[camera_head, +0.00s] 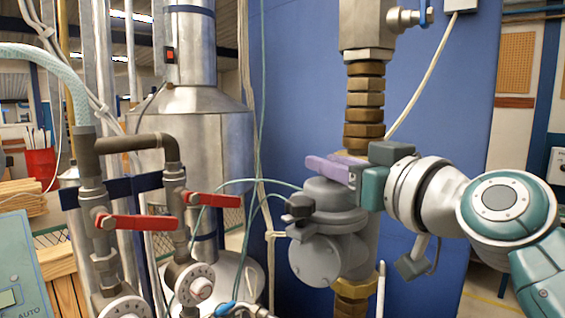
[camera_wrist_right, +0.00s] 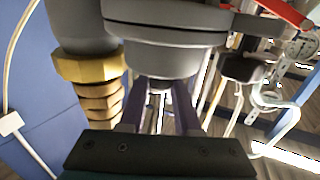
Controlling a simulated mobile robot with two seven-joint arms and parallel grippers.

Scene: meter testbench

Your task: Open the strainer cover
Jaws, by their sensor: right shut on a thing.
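The grey strainer (camera_head: 326,250) sits in the vertical pipe run, above a brass fitting. Its round stepped cover (camera_head: 330,195) is on top and looks seated on the body. My right gripper (camera_head: 328,168) comes in from the right, with its purple fingers at the top of the cover. In the right wrist view, the fingers (camera_wrist_right: 158,108) lie on either side of a small part under the grey round body (camera_wrist_right: 165,50). They are shut on the cover's top part; the exact contact is partly hidden. My left gripper is not in view.
A black knob (camera_head: 299,206) with a thin green hose is at the strainer's left. Brass fittings (camera_head: 365,105) rise above the gripper. Red-handled valves (camera_head: 140,221) and gauges stand at the left. A blue panel (camera_head: 440,110) is behind.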

